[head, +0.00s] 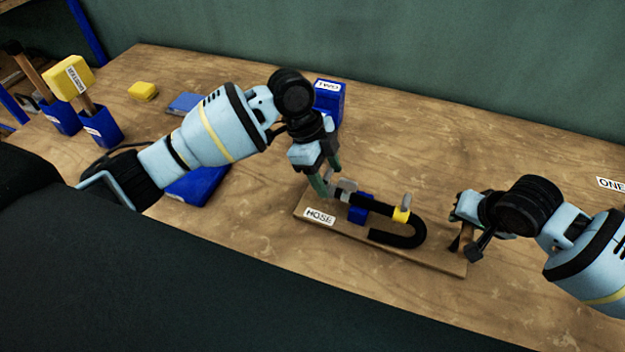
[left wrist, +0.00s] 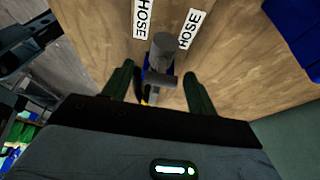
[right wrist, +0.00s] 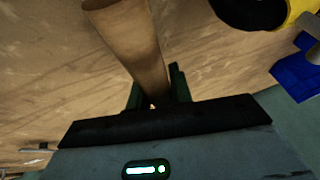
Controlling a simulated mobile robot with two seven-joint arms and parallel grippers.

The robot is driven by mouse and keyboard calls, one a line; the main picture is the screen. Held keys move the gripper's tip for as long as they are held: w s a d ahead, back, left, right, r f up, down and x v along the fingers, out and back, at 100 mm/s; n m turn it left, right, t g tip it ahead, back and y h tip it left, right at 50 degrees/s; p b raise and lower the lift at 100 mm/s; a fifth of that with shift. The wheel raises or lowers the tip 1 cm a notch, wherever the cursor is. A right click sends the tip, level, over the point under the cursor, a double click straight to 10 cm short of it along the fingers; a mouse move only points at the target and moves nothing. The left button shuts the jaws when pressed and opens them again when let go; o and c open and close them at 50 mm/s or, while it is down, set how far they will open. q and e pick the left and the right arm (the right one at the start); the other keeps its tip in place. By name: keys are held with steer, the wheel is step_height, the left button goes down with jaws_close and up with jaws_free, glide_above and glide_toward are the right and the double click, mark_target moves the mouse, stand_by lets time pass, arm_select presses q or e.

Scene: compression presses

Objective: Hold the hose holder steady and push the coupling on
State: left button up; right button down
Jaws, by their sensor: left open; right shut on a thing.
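The hose holder is a wooden board (head: 440,262) with a HOSE label (head: 320,217) and a blue clamp block (head: 360,209). A black hose (head: 412,238) with a yellow band (head: 401,215) bends in a U on it. The grey coupling (head: 346,186) is at the hose's left end; I cannot tell how far it is on. My left gripper (head: 325,190) is open there. In the left wrist view its fingers stand either side of the grey coupling (left wrist: 162,50). My right gripper (head: 462,240) is shut on the holder's wooden post (right wrist: 135,45) at the board's right end.
A blue box with a label (head: 329,100) stands behind my left gripper. Blue holders (head: 102,129) with wooden-handled tools, a yellow block (head: 143,91) and a blue tray (head: 196,186) are at the left. A ONE label (head: 611,184) is at the right.

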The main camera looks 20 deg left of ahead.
arm_select(q)
steer(key=v, duration=1.2)
arm_select(e)
steer(key=c, duration=1.2)
jaws_free()
arm_select(q)
steer(key=shift+d, duration=0.1)
arm_select(e)
steer(key=shift+o, duration=0.2)
steer(key=shift+r, duration=0.1)
steer(key=v, duration=1.1)
steer(key=shift+s+r, duration=0.2)
steer(key=shift+r, duration=0.15)
